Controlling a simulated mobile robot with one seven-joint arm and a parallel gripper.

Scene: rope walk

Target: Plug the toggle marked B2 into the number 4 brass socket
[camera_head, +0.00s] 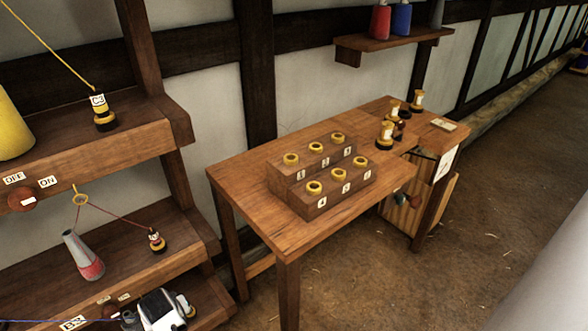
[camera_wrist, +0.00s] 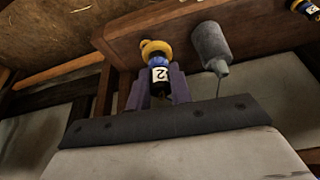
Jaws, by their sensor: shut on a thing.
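The toggle (camera_wrist: 160,76) is blue and black with a yellow end and a white tag; a 2 shows on the tag and the rest is unclear. My gripper (camera_wrist: 158,88) is shut on it, one finger on each side. In the head view my gripper (camera_head: 162,309) is at the lower left, by the lowest shelf, and largely hides the toggle. The stepped wooden block (camera_head: 310,205) on the table carries two rows of brass sockets. The number 4 socket (camera_head: 315,187) is at the left of the front, lower row, and looks empty.
The wooden table (camera_head: 250,205) stands right of the shelves. Its left end is clear; several toggles (camera_head: 386,132) stand at its far end. A grey weight (camera_wrist: 210,45) is beside the held toggle. A red-cord toggle (camera_head: 156,241) and grey-red cone (camera_head: 83,256) are on the middle shelf.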

